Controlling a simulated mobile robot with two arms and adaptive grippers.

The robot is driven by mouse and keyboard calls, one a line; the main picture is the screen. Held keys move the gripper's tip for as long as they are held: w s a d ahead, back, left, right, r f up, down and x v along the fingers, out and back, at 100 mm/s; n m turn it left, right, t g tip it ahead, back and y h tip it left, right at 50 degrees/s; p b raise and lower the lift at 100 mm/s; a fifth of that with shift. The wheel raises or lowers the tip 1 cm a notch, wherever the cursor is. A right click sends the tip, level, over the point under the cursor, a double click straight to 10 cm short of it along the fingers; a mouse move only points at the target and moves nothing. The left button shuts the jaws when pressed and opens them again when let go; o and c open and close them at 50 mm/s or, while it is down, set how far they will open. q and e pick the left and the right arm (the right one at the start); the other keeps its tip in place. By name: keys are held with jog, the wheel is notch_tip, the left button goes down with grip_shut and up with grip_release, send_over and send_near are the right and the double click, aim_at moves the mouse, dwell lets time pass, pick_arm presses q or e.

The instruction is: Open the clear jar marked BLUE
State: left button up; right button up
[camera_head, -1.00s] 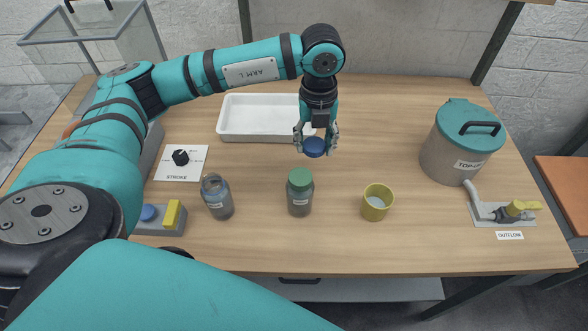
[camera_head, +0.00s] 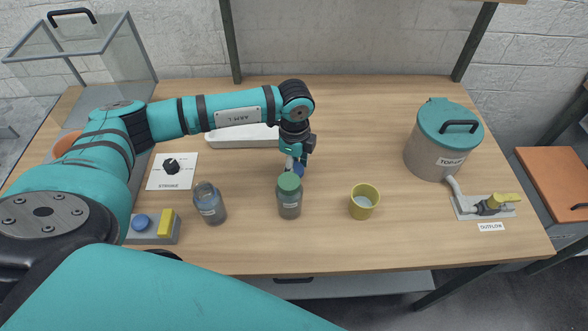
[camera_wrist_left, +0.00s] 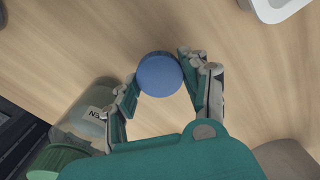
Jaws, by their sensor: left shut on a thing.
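A clear jar (camera_head: 210,204) stands upright and open on the table, left of the green-lidded jar; its label is too small to read. My left gripper (camera_head: 297,163) is shut on a blue lid (camera_head: 298,170), behind the green-lidded jar. In the left wrist view the lid (camera_wrist_left: 160,74) sits between the two fingertips (camera_wrist_left: 158,78). A second clear jar (camera_head: 289,206) has a green lid (camera_head: 289,184) on it. My right gripper is out of view.
A yellow cup (camera_head: 364,202) and a large pot with a teal lid (camera_head: 447,122) stand to the right, near an outflow valve (camera_head: 487,207). A white tray (camera_head: 240,136) lies behind the gripper. The STROKE dial (camera_head: 171,166) and a button box (camera_head: 152,227) are at left.

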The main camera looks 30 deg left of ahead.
pick_arm(q)
notch_tip(320, 180, down, 3)
jog(key=shift+r, duration=0.15)
jog(key=shift+f, duration=0.2)
jog(key=o, duration=1.3)
jog(key=shift+r, duration=0.1)
